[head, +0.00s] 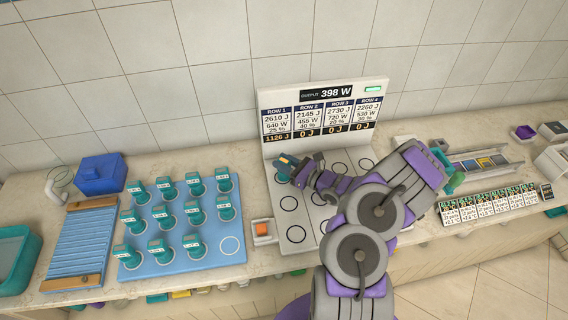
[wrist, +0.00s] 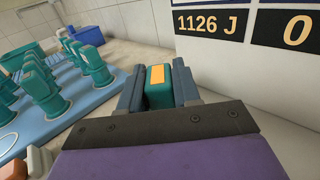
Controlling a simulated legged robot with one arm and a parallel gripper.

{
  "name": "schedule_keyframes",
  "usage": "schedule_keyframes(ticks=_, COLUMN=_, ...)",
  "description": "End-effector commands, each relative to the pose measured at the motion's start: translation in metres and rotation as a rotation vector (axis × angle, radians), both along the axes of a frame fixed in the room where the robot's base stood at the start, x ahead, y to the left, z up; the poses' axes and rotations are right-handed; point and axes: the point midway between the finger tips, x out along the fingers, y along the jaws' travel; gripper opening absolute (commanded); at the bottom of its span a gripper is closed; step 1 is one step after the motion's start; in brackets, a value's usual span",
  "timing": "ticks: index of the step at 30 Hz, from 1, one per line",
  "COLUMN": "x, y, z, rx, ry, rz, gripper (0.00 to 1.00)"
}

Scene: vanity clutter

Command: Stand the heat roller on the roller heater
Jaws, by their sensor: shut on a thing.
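My gripper (head: 292,162) is shut on a teal heat roller (head: 283,169) with an orange top label. The roller also shows between the fingers in the wrist view (wrist: 158,93). The roller heater (head: 270,210) is a pale board marked with black circles, with an upright display panel (head: 320,113) behind. My gripper is over its back-left corner, by the row 1 side. Whether the roller's base touches the board is hidden. The panel reads output 398 W, 1126 J under row 1 and 0 J under the other rows.
A blue tray (head: 178,268) on the left holds several labelled teal rollers; its front-right circle is empty. A small block with an orange top (head: 262,229) sits between tray and heater. A blue box (head: 101,174) stands behind a ribbed blue rack (head: 75,245). Labelled cards (head: 487,206) lie right.

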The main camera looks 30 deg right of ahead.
Motion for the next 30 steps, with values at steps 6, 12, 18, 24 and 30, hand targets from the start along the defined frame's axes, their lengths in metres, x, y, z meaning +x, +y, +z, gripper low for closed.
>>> schedule_keyframes(ticks=6, x=0.0, y=0.002, z=-0.001, rx=0.0, ry=0.001, rz=0.001, gripper=0.0)
schedule_keyframes(ticks=12, x=0.0, y=-0.001, z=-0.001, rx=0.001, ry=0.0, rz=0.001, gripper=0.51)
schedule_keyframes(ticks=18, x=0.0, y=-0.001, z=-0.001, rx=0.001, ry=0.0, rz=0.001, gripper=0.57)
schedule_keyframes(ticks=24, x=-0.003, y=-0.001, z=0.001, rx=0.001, ry=0.0, rz=0.0, gripper=0.57)
schedule_keyframes(ticks=30, x=-0.028, y=-0.016, z=0.003, rx=0.003, ry=0.001, rz=-0.004, gripper=0.57)
